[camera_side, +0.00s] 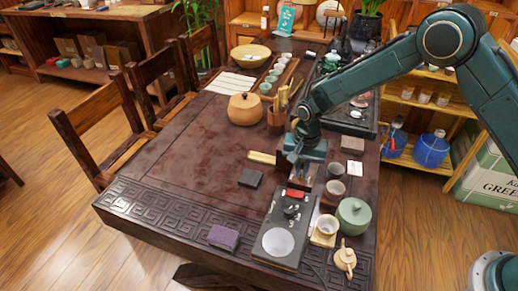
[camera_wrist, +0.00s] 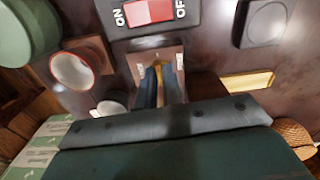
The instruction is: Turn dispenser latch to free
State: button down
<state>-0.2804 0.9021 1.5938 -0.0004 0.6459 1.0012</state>
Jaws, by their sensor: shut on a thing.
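The dispenser (camera_side: 303,181) is a small brown box on the dark table, mostly hidden under my gripper (camera_side: 303,166) in the side view. In the wrist view its brown face (camera_wrist: 174,52) carries two small pale labels, too small to read. A yellowish latch (camera_wrist: 158,67) shows between the two dark blue fingers of my gripper (camera_wrist: 160,82). The fingers are closed on the latch, pointing down at the box. The latch's exact angle is hard to tell, since the fingers cover most of it.
A red ON/OFF switch (camera_wrist: 150,12) on a black base sits close to the dispenser. The table's left middle is clear.

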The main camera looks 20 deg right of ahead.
aim_at(301, 173)
jog(key=shift+m, duration=0.5)
jog(key=c, duration=1.5)
grip_release()
jog(key=shift+c, duration=0.2)
jog(key=shift+r, duration=0.15)
notch_tip(301, 173, up, 14)
jog(key=shift+f, duration=0.2)
jog(key=shift+r, duration=0.1)
